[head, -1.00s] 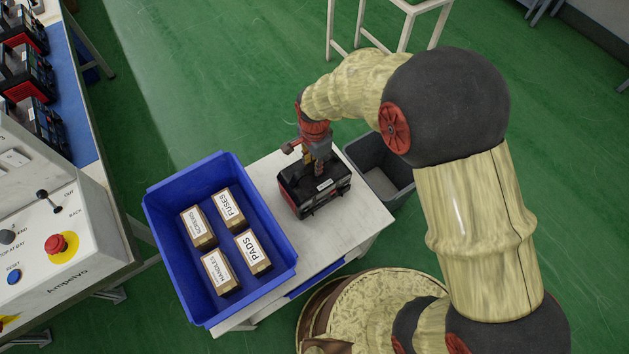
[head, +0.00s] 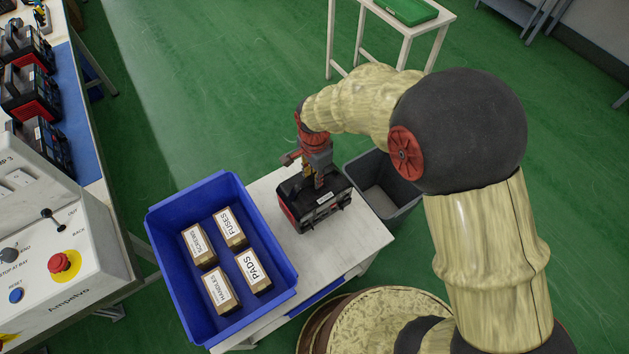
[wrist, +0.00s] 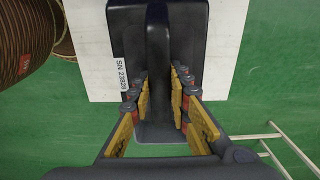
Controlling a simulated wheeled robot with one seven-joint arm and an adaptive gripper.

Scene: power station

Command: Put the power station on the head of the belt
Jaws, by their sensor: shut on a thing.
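The power station (head: 322,210) is a black and red box with a handle on top, at the white table in the head view. My gripper (head: 318,180) is above it, shut on its handle. In the wrist view the yellow finger pads of my gripper (wrist: 160,112) lie on both sides of the dark handle (wrist: 158,60).
A blue bin (head: 172,270) with several labelled boxes stands on the white table (head: 368,235), left of the power station. A grey bin (head: 402,212) is just right of the table. A control panel (head: 95,235) with a red button is at the left. Green floor lies between.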

